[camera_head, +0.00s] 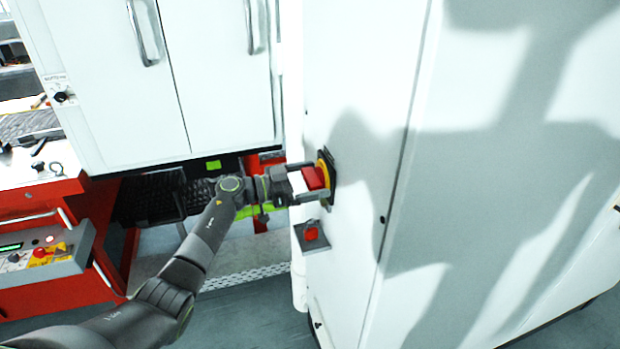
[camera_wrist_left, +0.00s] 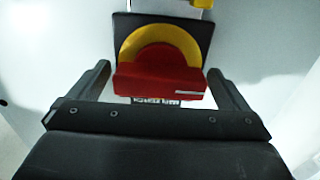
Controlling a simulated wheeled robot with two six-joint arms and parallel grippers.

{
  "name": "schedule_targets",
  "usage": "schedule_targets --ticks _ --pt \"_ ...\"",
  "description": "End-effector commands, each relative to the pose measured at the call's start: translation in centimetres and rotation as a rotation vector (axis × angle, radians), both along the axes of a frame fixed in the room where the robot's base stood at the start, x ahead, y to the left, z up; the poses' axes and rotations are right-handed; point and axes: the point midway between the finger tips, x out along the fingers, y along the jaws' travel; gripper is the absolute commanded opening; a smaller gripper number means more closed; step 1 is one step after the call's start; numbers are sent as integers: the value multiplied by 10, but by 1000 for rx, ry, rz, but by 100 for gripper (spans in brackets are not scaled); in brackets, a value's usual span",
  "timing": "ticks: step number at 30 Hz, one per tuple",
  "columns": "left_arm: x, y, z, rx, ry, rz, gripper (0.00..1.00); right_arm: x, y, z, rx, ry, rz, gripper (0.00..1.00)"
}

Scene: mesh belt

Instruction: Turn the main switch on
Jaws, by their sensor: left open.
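The main switch is a red handle (camera_head: 314,178) on a yellow disc (camera_head: 326,168) with a dark backing plate, mounted on the side of the white cabinet. In the left wrist view the red handle (camera_wrist_left: 160,82) lies crosswise, with the yellow disc (camera_wrist_left: 160,42) behind it. My left gripper (camera_head: 312,181) is at the switch. Its open fingers (camera_wrist_left: 160,85) stand on either side of the red handle, with a gap visible at the sides. My right gripper is in neither view.
The white cabinet (camera_head: 350,60) fills the right side. A small box with a red button (camera_head: 311,234) sits just below the switch. White doors with handles (camera_head: 145,35) stand at the upper left. A red machine with a control panel (camera_head: 38,252) is at the lower left.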

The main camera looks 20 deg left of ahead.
Motion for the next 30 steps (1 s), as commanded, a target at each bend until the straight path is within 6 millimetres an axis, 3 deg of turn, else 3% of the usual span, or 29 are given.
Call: schedule_targets --ticks 5,15,30 --pt "0 0 0 0 0 0 96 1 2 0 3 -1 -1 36" --pt "0 1 0 0 0 0 54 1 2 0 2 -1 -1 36" --pt "-1 1 0 85 -128 1 54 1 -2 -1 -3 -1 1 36"
